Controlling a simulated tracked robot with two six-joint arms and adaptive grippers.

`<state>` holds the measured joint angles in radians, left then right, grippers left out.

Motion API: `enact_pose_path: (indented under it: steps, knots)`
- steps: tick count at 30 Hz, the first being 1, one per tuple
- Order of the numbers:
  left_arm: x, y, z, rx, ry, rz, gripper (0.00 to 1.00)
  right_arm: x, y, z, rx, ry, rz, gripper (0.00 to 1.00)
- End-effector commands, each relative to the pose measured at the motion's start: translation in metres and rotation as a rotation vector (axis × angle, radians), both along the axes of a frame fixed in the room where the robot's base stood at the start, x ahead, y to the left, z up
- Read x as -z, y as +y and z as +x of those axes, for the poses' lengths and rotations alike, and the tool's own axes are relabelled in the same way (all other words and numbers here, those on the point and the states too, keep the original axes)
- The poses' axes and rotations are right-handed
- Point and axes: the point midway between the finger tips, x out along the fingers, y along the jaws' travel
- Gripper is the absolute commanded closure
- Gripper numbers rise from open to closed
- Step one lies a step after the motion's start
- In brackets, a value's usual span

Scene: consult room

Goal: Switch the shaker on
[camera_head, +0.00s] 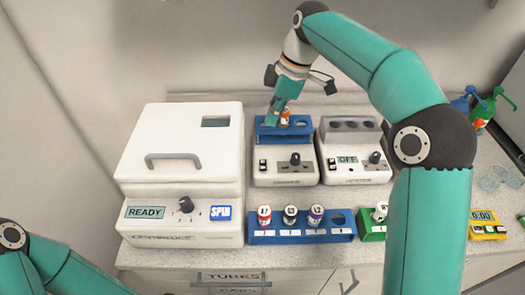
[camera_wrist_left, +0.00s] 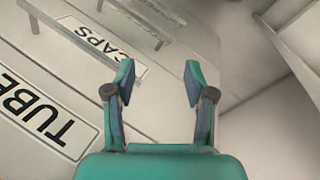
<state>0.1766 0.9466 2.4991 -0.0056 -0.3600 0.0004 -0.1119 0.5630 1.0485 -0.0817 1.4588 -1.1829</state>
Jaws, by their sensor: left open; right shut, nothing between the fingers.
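A white device with a blue block on top, which looks like the shaker (camera_head: 286,178), stands in the middle of the bench. Its front has a small black rocker switch at the left and a dark knob (camera_head: 295,159).
A white centrifuge reading READY (camera_head: 180,180) stands left. A device reading OFF (camera_head: 355,172) stands right. A blue rack (camera_head: 290,239) with several capped tubes and a green rack (camera_head: 372,232) stand in front. A yellow timer (camera_head: 488,226) and spray bottles (camera_head: 492,106) are far right.

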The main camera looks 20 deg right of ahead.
Motion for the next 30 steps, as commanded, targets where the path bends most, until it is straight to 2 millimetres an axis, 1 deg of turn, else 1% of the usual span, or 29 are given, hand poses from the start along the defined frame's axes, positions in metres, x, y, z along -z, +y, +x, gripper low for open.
enact_pose_path:
  steps: [1, 6, 14, 18, 21, 24, 30]
  knots:
    - [0.002, 0.0, 0.0, 0.0, 0.0, 0.0, 0.46, 0.008, 0.002, 0.0, -0.002, 0.004, -0.001, 1.0]
    - [0.003, 0.0, 0.0, 0.0, 0.0, 0.0, 0.46, 0.038, 0.012, 0.002, -0.005, 0.005, -0.001, 1.0]
    - [-0.001, 0.0, 0.0, 0.0, 0.0, 0.0, 0.46, 0.087, 0.027, 0.006, -0.006, 0.005, -0.001, 1.0]
    - [-0.005, 0.0, 0.0, 0.0, 0.0, 0.0, 0.46, 0.107, 0.026, 0.006, -0.003, 0.005, -0.001, 1.0]
    - [-0.006, 0.0, 0.0, 0.0, 0.0, 0.0, 0.46, 0.117, 0.026, 0.007, -0.004, 0.003, 0.0, 1.0]
    - [-0.007, 0.0, 0.0, 0.0, 0.0, 0.0, 0.46, 0.122, 0.026, 0.007, -0.004, 0.001, -0.001, 1.0]
    - [-0.007, 0.0, 0.0, 0.0, 0.0, 0.0, 0.46, 0.124, 0.026, 0.007, -0.005, 0.0, 0.0, 1.0]
